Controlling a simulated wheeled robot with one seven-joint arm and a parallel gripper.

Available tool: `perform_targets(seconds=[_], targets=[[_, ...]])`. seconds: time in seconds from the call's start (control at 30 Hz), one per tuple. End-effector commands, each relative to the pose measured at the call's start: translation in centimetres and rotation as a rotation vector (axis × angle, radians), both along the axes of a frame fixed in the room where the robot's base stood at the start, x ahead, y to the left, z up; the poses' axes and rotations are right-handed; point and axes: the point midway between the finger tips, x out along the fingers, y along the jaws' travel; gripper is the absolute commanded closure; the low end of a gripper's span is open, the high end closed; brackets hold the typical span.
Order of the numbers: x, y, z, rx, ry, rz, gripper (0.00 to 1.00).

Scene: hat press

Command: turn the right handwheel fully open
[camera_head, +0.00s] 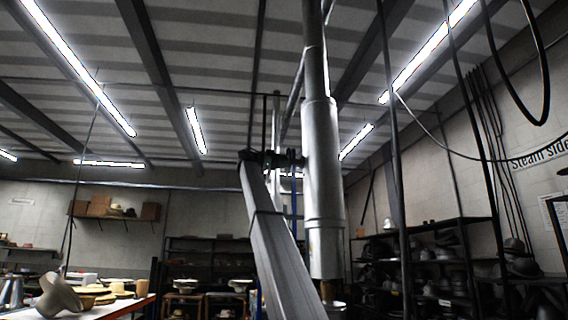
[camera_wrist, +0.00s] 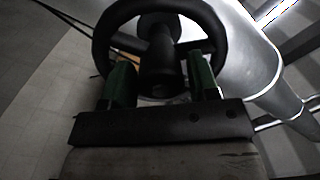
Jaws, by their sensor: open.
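A black handwheel (camera_wrist: 157,63) fills the top of the wrist view, with its round rim, spokes and central hub facing me. My gripper (camera_wrist: 160,72) has two green-sided fingers, one to the left and one to the right of the hub. The fingers are apart and reach up inside the lower part of the rim. I cannot tell whether either finger touches a spoke or the hub. The wheel cannot be made out in the head view, so its turned position is not clear.
A shiny metal duct (camera_head: 322,170) hangs upright in the middle of the head view. Hats lie on a table (camera_head: 128,306) at the lower left. Dark shelves (camera_head: 440,255) with hats stand at the right. A silver pipe (camera_wrist: 262,70) passes behind the wheel.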

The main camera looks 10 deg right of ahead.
Motion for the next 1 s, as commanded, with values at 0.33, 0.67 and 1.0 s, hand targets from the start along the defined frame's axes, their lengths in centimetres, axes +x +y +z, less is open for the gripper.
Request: perform_targets(seconds=[0.33, 0.67, 1.0], targets=[[0.03, -0.47, -0.01, 0.0, 0.0, 0.0, 0.45], [0.02, -0.44, -0.02, 0.0, 0.005, 0.0, 0.8], [0.04, -0.4, -0.06, 0.0, 0.126, -0.001, 0.8]])
